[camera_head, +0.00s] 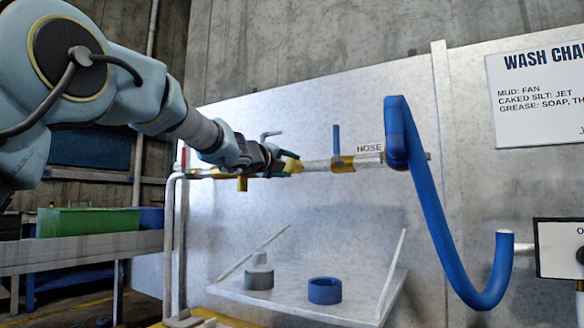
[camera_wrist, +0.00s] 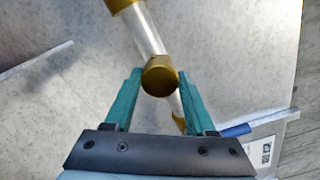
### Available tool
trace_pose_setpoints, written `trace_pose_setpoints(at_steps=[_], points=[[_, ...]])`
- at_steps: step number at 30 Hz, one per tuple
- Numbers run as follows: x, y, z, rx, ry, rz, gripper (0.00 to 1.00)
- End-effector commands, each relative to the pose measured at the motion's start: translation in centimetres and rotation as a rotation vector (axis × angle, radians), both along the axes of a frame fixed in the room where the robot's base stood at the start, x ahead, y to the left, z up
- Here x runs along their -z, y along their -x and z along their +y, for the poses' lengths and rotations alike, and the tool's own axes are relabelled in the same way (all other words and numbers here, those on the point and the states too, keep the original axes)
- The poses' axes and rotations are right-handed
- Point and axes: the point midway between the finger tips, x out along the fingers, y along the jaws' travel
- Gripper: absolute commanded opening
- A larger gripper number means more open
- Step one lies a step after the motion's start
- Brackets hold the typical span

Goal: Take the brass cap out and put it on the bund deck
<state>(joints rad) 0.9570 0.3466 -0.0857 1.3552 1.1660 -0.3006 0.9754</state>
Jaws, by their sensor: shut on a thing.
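My gripper (camera_head: 284,164) is at the horizontal pipe on the wall panel, level with the hose label. In the wrist view its two green fingers (camera_wrist: 158,85) are shut on the round brass cap (camera_wrist: 159,75). The cap's flat face points toward the camera, and the pale pipe runs behind it. I cannot tell whether the cap is still seated on the pipe. In the head view the cap is mostly hidden by my gripper. The bund deck (camera_head: 362,288) is the low grey shelf below.
A blue ring (camera_head: 325,290) and a grey stepped piece (camera_head: 259,273) stand on the deck. A blue-handled valve (camera_head: 337,142) is right of my gripper, and a thick blue hose (camera_head: 430,210) hangs farther right. An upright pipe (camera_head: 168,245) stands at left.

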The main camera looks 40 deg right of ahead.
Motion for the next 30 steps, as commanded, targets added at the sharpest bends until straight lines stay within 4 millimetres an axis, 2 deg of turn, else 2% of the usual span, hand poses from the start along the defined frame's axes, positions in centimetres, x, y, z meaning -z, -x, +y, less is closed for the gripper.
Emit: trace_pose_setpoints(at_steps=[1,4,8,19,30], points=[[-0.16,0.11,-0.01,0.001,0.003,-0.001,0.10],[-0.17,0.11,-0.01,0.001,0.003,-0.001,0.00],[-0.28,0.11,-0.01,0.002,0.008,0.023,0.00],[-0.39,0.09,0.02,0.002,0.108,0.401,0.00],[-0.22,0.15,0.00,0.004,0.118,0.438,0.00]])
